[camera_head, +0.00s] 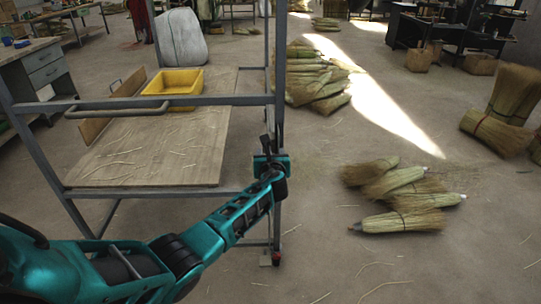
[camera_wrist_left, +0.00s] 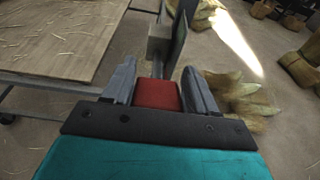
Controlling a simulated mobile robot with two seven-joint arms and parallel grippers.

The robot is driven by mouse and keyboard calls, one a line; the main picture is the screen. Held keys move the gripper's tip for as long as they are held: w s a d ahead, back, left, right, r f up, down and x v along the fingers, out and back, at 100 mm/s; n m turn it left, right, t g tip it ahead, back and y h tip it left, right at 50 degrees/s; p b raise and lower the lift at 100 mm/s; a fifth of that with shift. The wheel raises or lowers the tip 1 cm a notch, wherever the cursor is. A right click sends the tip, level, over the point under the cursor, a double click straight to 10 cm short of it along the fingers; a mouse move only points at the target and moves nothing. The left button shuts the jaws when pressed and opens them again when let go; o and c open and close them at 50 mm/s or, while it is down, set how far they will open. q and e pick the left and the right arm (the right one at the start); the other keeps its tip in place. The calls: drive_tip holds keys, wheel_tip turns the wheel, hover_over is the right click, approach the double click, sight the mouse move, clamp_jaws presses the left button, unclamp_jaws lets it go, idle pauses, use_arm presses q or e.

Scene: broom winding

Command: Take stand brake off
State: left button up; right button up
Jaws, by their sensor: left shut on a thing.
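The stand (camera_head: 175,101) is a grey metal frame with a wooden lower shelf. My left gripper (camera_head: 268,145) is at its front right post, above shelf height. In the left wrist view, my left gripper (camera_wrist_left: 160,85) is closed around a red block-shaped handle (camera_wrist_left: 157,95), which appears to be the brake handle. A thin rod joins the handle to a grey block (camera_wrist_left: 160,38) beside a dark flat upright piece. In the head view the gripper and wrist hide the red handle. My right gripper is in neither view.
A yellow bin (camera_head: 174,84) sits on the stand's wooden shelf (camera_head: 150,150). Broom bundles (camera_head: 398,195) lie on the floor to the right, with more bundles (camera_head: 310,80) behind. A grey drawer bench (camera_head: 40,70) stands at left.

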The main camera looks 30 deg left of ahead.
use_arm(q)
drive_tip(key=o, duration=1.4)
drive_tip(key=shift+o, duration=0.2)
drive_tip(key=shift+s, duration=0.1)
drive_tip(key=shift+s+d+r, duration=0.15)
drive_tip(key=shift+s, duration=0.05)
drive_tip(key=p+v, duration=0.2)
drive_tip(key=v, duration=1)
drive_tip(key=shift+s+d, duration=0.1)
